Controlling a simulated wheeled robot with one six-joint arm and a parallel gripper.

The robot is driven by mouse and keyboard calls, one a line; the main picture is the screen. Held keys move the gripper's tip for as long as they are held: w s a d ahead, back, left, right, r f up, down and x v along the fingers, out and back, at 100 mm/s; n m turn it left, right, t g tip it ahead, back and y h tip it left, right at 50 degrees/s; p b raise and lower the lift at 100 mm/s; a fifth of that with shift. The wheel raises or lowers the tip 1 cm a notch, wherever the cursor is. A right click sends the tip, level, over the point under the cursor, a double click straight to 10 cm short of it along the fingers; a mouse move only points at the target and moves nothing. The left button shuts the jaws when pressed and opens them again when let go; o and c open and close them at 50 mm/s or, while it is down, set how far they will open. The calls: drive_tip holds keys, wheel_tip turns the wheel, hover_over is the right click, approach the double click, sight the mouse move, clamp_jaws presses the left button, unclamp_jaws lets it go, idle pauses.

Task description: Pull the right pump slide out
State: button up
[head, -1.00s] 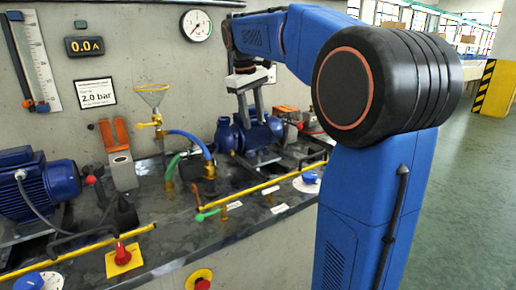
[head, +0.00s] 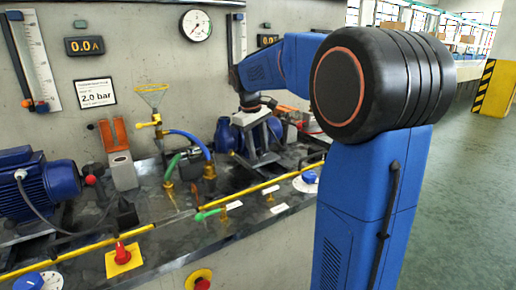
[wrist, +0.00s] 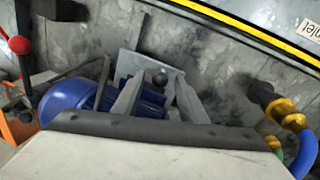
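The right pump is a blue motor-like unit (head: 228,136) on a grey mount in the head view, partly hidden behind my gripper (head: 257,155). In the wrist view its blue body (wrist: 66,100) shows to the left of and behind my fingers. My gripper (wrist: 157,88) has its two grey fingers apart. A dark round knob (wrist: 156,77) on a grey plate (wrist: 128,66) shows between them; I cannot tell whether they touch it. A dark bar handle (wrist: 82,70) shows to the left of my fingers. The slide's underside is hidden.
A yellow rail (head: 262,187) runs along the bench's front edge. A blue hose (head: 192,139), a green hose (head: 172,166) and brass valves stand left of the right pump. A left blue motor (head: 40,186) and red-knobbed lever stand farther left. The floor at right is clear.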

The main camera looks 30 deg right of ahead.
drive_tip(key=shift+c, duration=0.6)
clamp_jaws()
drive_tip(key=s, duration=0.9)
drive_tip(key=shift+s+d, duration=0.15)
drive_tip(key=shift+s, duration=0.05)
drive_tip(key=shift+o, duration=0.6)
unclamp_jaws()
drive_tip(key=shift+s, duration=0.1)
drive_tip(key=shift+r, duration=0.1)
drive_tip(key=a+r, duration=0.3)
drive_tip(key=r, duration=1.4)
drive_tip(key=shift+s, duration=0.35)
